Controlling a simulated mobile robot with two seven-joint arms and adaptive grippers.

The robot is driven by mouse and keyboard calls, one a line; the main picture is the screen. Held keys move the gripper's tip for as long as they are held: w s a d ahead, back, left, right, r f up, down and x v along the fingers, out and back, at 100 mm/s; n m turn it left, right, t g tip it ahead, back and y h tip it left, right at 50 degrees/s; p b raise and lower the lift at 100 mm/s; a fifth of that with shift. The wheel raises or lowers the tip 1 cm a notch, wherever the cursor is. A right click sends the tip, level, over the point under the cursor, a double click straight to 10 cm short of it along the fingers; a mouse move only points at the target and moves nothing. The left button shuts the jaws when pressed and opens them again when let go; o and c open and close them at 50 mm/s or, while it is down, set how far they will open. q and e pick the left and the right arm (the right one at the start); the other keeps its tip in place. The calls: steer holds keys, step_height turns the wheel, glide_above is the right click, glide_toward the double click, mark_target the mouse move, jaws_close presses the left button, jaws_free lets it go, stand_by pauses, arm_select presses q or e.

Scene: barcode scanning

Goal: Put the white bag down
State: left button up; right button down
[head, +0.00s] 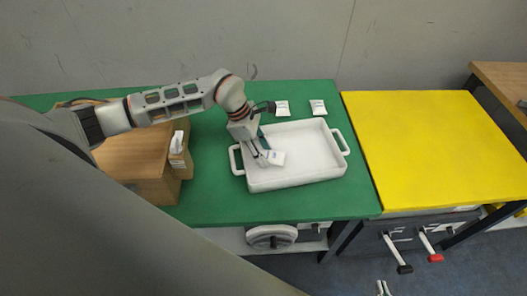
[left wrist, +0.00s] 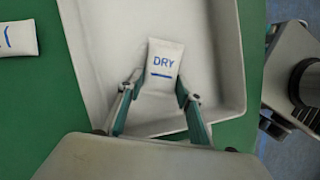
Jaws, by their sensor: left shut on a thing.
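The white bag (head: 276,158), printed "DRY" in blue, is between the fingers of my left gripper (head: 263,157). The left wrist view shows the bag (left wrist: 165,62) with a finger of the gripper (left wrist: 158,88) on each side of its lower end. The bag is over the inside of the white tray (head: 300,181), near its left part. I cannot tell whether the bag touches the tray floor (left wrist: 215,60). What seem to be the tips of my right gripper (head: 383,288) show at the bottom edge of the head view, far from the tray; their opening is unclear.
Two more white bags (head: 283,108) (head: 318,107) lie on the green table (head: 220,205) behind the tray. Brown boxes (head: 145,160) stand left of the tray, with a white item (head: 177,141) at one. A clear yellow table (head: 430,145) is at the right.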

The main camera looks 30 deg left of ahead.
arm_select(q)
steer(key=shift+f, duration=0.15)
steer(key=o, duration=1.1)
steer(key=v, duration=1.2)
